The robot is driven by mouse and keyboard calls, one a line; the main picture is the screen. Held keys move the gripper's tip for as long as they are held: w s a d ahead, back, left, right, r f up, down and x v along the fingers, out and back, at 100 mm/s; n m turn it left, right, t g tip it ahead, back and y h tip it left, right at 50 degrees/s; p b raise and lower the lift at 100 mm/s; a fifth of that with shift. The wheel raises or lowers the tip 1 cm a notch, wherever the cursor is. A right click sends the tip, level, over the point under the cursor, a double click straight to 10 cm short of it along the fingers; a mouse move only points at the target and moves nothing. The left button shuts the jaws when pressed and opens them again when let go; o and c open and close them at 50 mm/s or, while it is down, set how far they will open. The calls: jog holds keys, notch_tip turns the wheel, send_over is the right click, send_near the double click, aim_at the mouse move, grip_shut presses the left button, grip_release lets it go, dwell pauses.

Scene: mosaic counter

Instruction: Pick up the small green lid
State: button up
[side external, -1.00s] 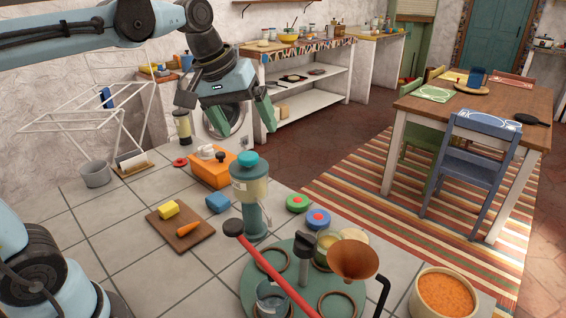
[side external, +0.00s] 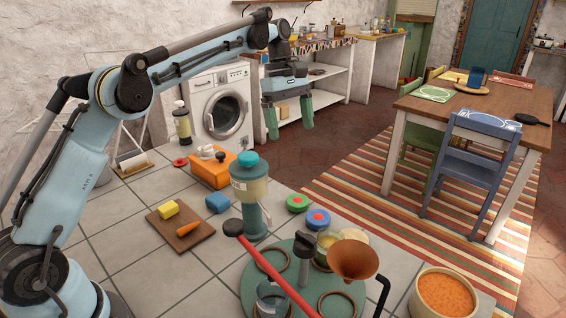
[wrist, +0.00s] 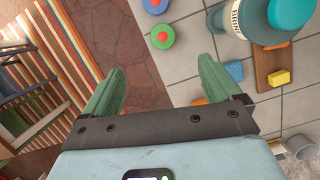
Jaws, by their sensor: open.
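The small green lid (side external: 298,203) is a round green disc with a red knob, lying flat on the tiled counter near its far edge. In the wrist view the green lid (wrist: 161,38) lies beyond the fingertips, roughly in line with the gap between them. My gripper (side external: 290,126) is open and empty, high above the lid's level and well apart from it. Its two green fingers point down. In the wrist view my gripper (wrist: 161,68) has its left finger over the floor and its right finger over the counter edge.
A similar blue lid (side external: 318,219) with a red knob lies beside the green one. A tall teal-lidded jar (side external: 250,195) stands to its left. A blue block (side external: 218,203), an orange box (side external: 210,173) and a round green stand (side external: 253,290) are also near. The counter edge is close.

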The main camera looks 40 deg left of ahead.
send_near(298, 200)
jog(key=x, duration=0.8)
jog(key=shift+s+f, duration=0.1)
jog(key=shift+f, duration=0.15)
jog(key=shift+c, duration=0.3)
jog(key=c, duration=1.1)
jog(key=shift+o, duration=0.2)
jog(key=shift+r, duration=0.15)
